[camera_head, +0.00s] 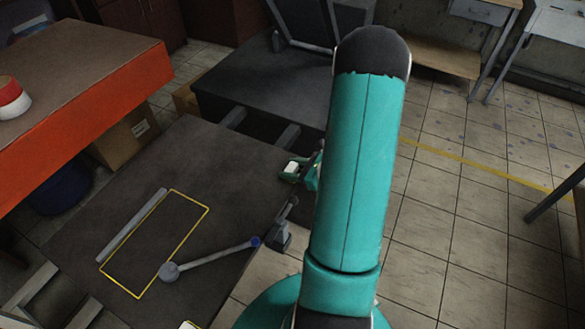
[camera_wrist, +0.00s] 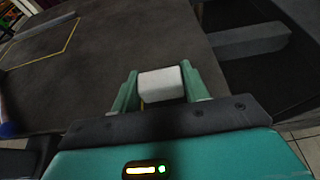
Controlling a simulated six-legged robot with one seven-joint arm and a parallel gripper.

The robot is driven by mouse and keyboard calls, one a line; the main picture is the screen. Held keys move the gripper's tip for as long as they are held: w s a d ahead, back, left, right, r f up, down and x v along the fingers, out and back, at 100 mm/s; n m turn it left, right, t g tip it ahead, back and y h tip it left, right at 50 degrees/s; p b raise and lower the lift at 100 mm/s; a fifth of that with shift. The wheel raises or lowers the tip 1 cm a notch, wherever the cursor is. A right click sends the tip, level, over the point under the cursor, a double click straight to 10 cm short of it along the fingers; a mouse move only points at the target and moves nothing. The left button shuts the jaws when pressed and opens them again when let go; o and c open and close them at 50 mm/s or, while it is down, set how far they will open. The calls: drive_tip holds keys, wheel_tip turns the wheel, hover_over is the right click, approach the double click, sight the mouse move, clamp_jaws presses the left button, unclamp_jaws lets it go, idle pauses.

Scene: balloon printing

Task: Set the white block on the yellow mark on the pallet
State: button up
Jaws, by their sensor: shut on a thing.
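My gripper (camera_wrist: 160,85) is shut on the white block (camera_wrist: 161,83), with a green finger on each side of it. In the head view the block (camera_head: 291,167) shows small and pale in my gripper (camera_head: 296,171), near the right edge of the dark board, partly behind my arm. The yellow mark (camera_head: 190,199) is a thin rectangular outline on the dark board, which I take for the pallet (camera_head: 230,190), left of and nearer than the block. Part of the yellow outline (camera_wrist: 71,42) shows at upper left in the wrist view. The block is apart from the mark.
A grey bar (camera_head: 132,230) lies along the mark's left side. An orange-edged table (camera_head: 90,110) stands left. A dark machine bed (camera_head: 255,95) lies behind. The outline's middle is bare.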

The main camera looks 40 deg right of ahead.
drive_tip(key=shift+f, duration=0.15)
drive_tip(key=o, duration=1)
